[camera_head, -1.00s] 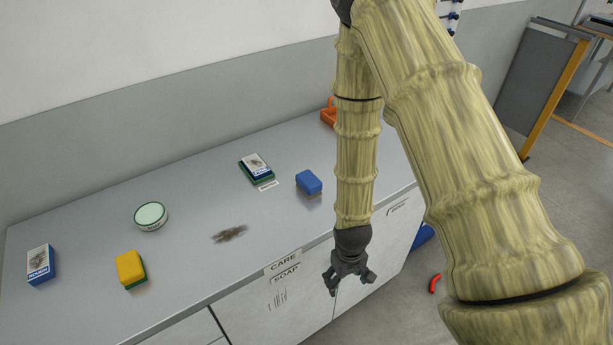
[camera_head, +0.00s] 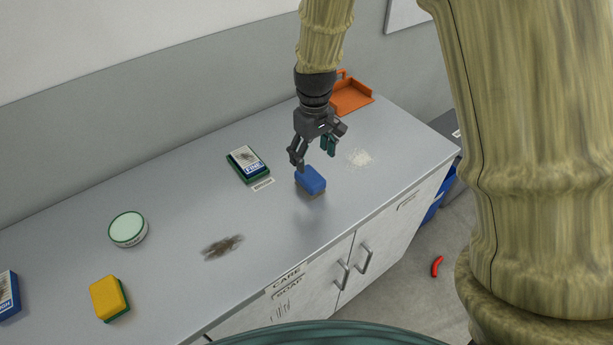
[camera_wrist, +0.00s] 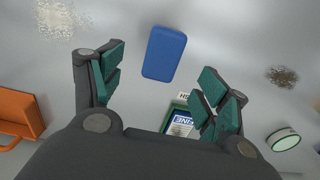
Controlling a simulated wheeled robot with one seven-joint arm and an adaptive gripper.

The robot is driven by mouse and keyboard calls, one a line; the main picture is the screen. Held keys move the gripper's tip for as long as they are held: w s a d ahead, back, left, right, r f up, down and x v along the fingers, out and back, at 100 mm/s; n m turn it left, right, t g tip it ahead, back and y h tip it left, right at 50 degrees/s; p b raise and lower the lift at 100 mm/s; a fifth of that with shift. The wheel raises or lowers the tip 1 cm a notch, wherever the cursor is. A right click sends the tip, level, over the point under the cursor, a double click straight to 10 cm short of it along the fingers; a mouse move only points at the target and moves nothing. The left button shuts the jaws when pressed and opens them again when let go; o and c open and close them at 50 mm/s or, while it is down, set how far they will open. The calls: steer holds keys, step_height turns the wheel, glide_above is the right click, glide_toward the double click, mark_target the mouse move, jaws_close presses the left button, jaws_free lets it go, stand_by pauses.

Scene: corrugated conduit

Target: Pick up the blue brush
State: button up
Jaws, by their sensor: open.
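The blue brush (camera_head: 311,179) is a small blue block with a brownish underside, lying on the grey counter. In the wrist view the blue brush (camera_wrist: 164,53) shows ahead of and between my spread fingers. My gripper (camera_head: 315,158) is open and empty, just above and behind the brush in the head view. Its teal-padded fingers also show in the wrist view (camera_wrist: 155,85). I cannot tell whether a fingertip touches the brush.
A green-and-white box (camera_head: 248,164) lies left of the brush, a white powder patch (camera_head: 359,158) right. An orange dustpan (camera_head: 350,96) lies behind. A dark smudge (camera_head: 222,247), round tin (camera_head: 128,229), yellow sponge (camera_head: 108,298) and blue box (camera_head: 8,296) are further left.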

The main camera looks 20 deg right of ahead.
mark_target(310, 174)
steer(key=shift+s+a+f, duration=0.2)
steer(key=shift+s+f, duration=0.35)
steer(key=shift+s, duration=0.3)
steer(key=shift+s+a+f+p, duration=0.1)
steer(key=shift+a+f+p, duration=0.05)
steer(key=shift+f+p, duration=0.2)
steer(key=w+f, duration=0.2)
steer(key=shift+w+f, duration=0.1)
steer(key=shift+f, duration=0.3)
steer(key=shift+s+p, duration=0.35)
steer(key=shift+s, duration=0.05)
steer(key=shift+s+f+p, duration=0.2)
steer(key=shift+p, duration=0.1)
steer(key=f, duration=0.1)
steer(key=w+f+p, duration=0.1)
steer(key=f, duration=0.1)
steer(key=shift+s+f+p, duration=0.2)
steer(key=shift+f+p, duration=0.1)
steer(key=shift+f, duration=0.25)
steer(key=shift+w+f, duration=0.15)
steer(key=shift+f, duration=0.05)
steer(key=c, duration=1.1)
